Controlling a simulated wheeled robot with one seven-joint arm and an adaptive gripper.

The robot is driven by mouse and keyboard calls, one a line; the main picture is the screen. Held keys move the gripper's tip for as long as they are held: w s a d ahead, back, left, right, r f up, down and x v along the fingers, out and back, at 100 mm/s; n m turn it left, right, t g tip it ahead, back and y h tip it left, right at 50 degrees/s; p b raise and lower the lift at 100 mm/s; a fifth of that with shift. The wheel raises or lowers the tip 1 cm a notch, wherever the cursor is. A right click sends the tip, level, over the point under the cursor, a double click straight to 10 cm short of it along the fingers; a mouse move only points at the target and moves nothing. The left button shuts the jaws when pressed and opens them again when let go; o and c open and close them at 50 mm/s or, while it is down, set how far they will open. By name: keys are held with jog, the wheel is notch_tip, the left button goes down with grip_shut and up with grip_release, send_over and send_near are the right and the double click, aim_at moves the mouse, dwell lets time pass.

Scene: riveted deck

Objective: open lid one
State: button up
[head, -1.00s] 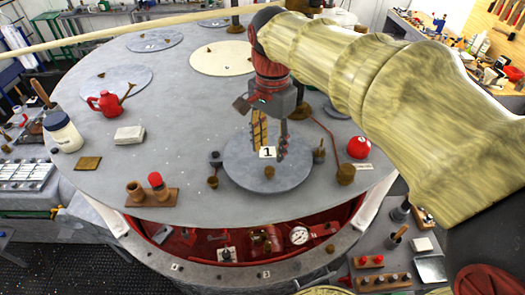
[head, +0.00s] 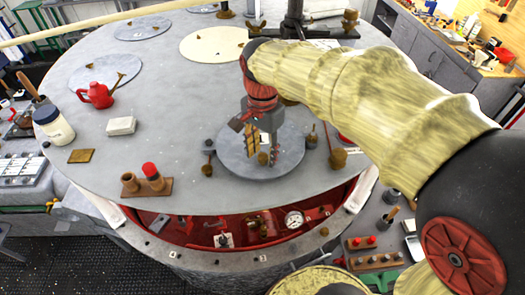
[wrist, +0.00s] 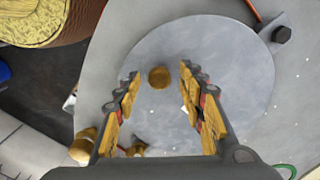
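Lid one (head: 290,165) is a round blue-grey disc at the front of the large grey drum top. It lies flat and looks shut. A small brown knob (head: 263,158) stands on it; the wrist view also shows the knob (wrist: 159,77) on the lid (wrist: 240,70). My gripper (head: 263,154) is above the lid, pointing down, with its fingers apart and nothing held. In the wrist view, the knob appears between the two fingertips (wrist: 158,78); I cannot tell how far above it they are. The fingers partly cover the lid's number plate.
Brown knobbed fittings (head: 337,159) and a dark bolt block (wrist: 281,34) stand close around the lid. A red watering can (head: 97,96), white block (head: 121,126) and wooden peg holder (head: 147,187) sit left on the drum top. A red recess with a gauge (head: 294,219) lies below.

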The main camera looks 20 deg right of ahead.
jog(key=shift+c, duration=1.1)
jog(key=c, duration=0.7)
grip_shut()
